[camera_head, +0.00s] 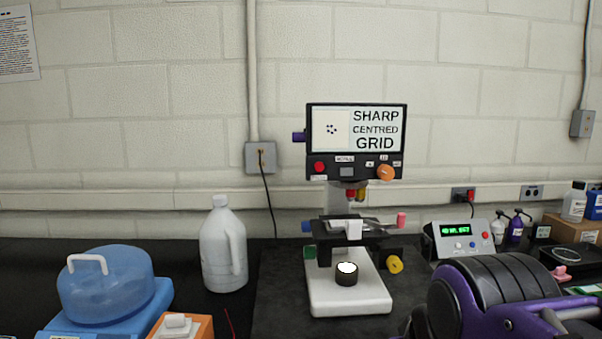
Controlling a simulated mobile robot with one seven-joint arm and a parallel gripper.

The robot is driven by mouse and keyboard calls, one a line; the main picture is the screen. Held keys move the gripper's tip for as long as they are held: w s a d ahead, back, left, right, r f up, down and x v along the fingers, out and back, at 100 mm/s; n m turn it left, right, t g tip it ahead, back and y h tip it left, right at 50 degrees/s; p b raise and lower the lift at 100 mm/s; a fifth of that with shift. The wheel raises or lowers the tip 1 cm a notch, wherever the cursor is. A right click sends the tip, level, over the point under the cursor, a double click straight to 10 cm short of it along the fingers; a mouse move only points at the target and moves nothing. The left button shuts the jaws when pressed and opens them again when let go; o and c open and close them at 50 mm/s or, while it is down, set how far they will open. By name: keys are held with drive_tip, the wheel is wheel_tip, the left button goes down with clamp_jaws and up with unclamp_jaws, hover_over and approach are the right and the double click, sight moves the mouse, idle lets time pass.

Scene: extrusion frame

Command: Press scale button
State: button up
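A microscope stands on the dark bench, with a white base (348,297) and a black stage (352,235). Its black head carries a screen (357,129) showing a small dot pattern and the words "SHARP CENTRED GRID". Under the screen is a control panel with a red round button (319,167), a grey rectangular button (347,172), an orange knob (386,173) and small labelled keys (383,163). The labels are too small to read, so I cannot tell which is the scale button. My gripper's fingers are not visible.
A white jug (223,246) stands left of the microscope, with a blue-lidded container (108,286) and an orange box (184,326) nearer. A grey instrument with a green display (461,238) stands to the right. The wall above the microscope is clear.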

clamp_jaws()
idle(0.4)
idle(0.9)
